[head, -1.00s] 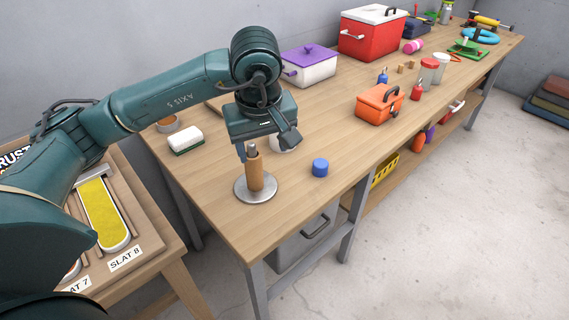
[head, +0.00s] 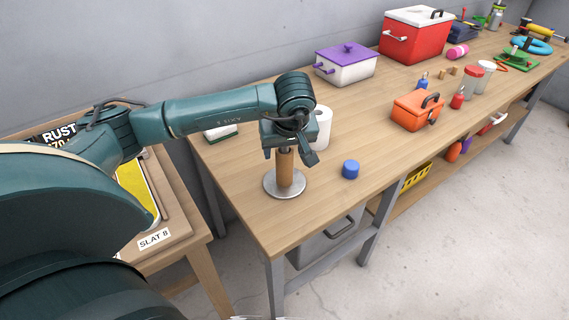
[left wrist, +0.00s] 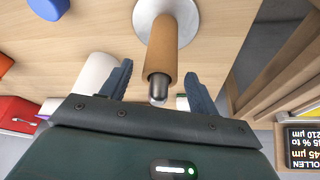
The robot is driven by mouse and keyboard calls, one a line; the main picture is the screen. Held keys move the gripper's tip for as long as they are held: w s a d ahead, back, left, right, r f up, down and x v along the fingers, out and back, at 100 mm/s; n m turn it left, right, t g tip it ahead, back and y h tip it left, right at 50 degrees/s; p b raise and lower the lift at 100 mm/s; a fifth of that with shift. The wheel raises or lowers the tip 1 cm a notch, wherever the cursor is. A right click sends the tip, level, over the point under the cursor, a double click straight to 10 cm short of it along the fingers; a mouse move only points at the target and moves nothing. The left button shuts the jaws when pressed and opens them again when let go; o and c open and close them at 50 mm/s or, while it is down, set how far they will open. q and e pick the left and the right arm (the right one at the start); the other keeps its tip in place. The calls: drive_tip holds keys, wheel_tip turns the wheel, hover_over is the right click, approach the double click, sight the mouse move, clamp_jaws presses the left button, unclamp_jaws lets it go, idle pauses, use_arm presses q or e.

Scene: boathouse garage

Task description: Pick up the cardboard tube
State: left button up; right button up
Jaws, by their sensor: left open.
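The brown cardboard tube (head: 286,172) stands upright around a metal peg on a round silver base (head: 272,190), near the table's front left corner. In the left wrist view the tube (left wrist: 170,45) points towards me, and the peg's silver tip (left wrist: 158,88) sticks out of its end. My left gripper (head: 290,156) is at the tube's upper end. Its fingers are open, one on each side of the tube, with a gap on both sides in the left wrist view (left wrist: 158,72). My right gripper is not in view.
A white cylinder (head: 323,128) stands close behind the gripper. A blue cylinder (head: 350,169) stands right of the base. An orange box (head: 414,112), a purple-lidded box (head: 346,68) and a red cooler (head: 416,40) stand farther along the table. The tabletop front (head: 330,205) is clear.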

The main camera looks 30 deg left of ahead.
use_arm(q)
drive_tip(key=shift+x, duration=0.9)
drive_tip(key=shift+c, duration=0.2)
drive_tip(key=c, duration=1)
drive_tip(key=shift+r, duration=0.1)
